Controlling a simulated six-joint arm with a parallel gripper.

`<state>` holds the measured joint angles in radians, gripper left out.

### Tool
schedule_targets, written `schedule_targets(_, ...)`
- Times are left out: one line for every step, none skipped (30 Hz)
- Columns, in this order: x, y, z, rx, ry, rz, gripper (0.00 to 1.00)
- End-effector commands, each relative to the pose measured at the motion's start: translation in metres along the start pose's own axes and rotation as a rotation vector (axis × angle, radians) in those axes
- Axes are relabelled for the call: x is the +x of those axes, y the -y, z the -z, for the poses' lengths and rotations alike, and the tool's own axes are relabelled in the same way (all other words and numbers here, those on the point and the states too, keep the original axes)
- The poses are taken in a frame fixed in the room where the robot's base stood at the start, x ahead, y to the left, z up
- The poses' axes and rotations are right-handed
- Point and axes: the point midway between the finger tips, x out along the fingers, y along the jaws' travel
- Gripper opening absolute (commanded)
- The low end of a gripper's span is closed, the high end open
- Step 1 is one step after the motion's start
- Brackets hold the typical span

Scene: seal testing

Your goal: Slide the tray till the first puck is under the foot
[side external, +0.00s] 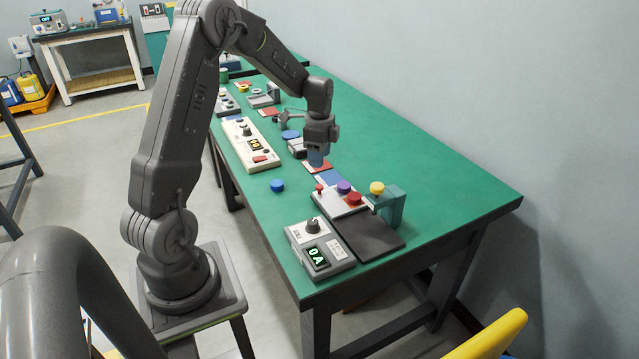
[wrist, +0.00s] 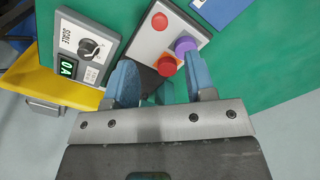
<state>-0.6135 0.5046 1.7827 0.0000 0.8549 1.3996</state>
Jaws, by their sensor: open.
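The light grey tray (side external: 333,205) lies on the green table beside a dark plate (side external: 370,236). A red puck (side external: 354,199) and a purple puck (side external: 344,187) sit on it, with a small red knob (side external: 320,188) at its far end. A teal stand (side external: 392,207) with a yellow cap (side external: 377,188) rises at the tray's right; I cannot make out its foot. My gripper (side external: 318,160) is open and empty, above the table beyond the tray. The wrist view shows the tray (wrist: 203,32), red puck (wrist: 167,65) and purple puck (wrist: 185,46) past my gripper's (wrist: 160,75) fingers.
A scale box (side external: 318,250) with a dial stands at the near left. Blue and red cards, a white control box (side external: 250,146) and small fixtures are farther back. The table's right side is clear.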

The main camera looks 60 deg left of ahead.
Motion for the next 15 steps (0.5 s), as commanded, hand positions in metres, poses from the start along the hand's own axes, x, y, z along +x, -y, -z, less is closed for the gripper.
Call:
schedule_targets(0.012, -0.001, 0.0, 0.0, 0.001, -0.005, 0.5)
schedule_targets(0.019, -0.001, 0.0, 0.0, 0.001, -0.006, 0.5)
schedule_targets(0.027, -0.001, 0.0, 0.0, 0.001, -0.005, 0.5)
schedule_targets(0.033, -0.001, 0.0, 0.0, 0.001, -0.005, 0.5)
schedule_targets(0.04, -0.001, 0.0, 0.0, 0.001, -0.006, 0.5)
schedule_targets(0.047, -0.001, 0.0, 0.0, 0.001, -0.004, 0.5)
schedule_targets(0.053, -0.001, 0.0, 0.0, 0.001, -0.006, 0.5)
schedule_targets(0.058, -0.001, 0.0, 0.0, 0.001, -0.004, 0.5)
schedule_targets(0.065, -0.001, 0.0, 0.0, 0.001, -0.005, 0.5)
schedule_targets(0.069, -0.001, 0.0, 0.0, 0.001, -0.004, 0.5)
schedule_targets(0.073, -0.001, 0.0, -0.001, 0.0, -0.003, 0.5)
schedule_targets(0.079, -0.001, 0.0, -0.001, 0.001, -0.003, 0.5)
schedule_targets(0.082, -0.001, 0.0, -0.001, 0.0, -0.002, 0.5)
schedule_targets(0.084, -0.001, 0.0, -0.001, 0.0, -0.001, 0.5)
schedule_targets(0.087, -0.001, 0.0, -0.001, 0.0, -0.001, 0.5)
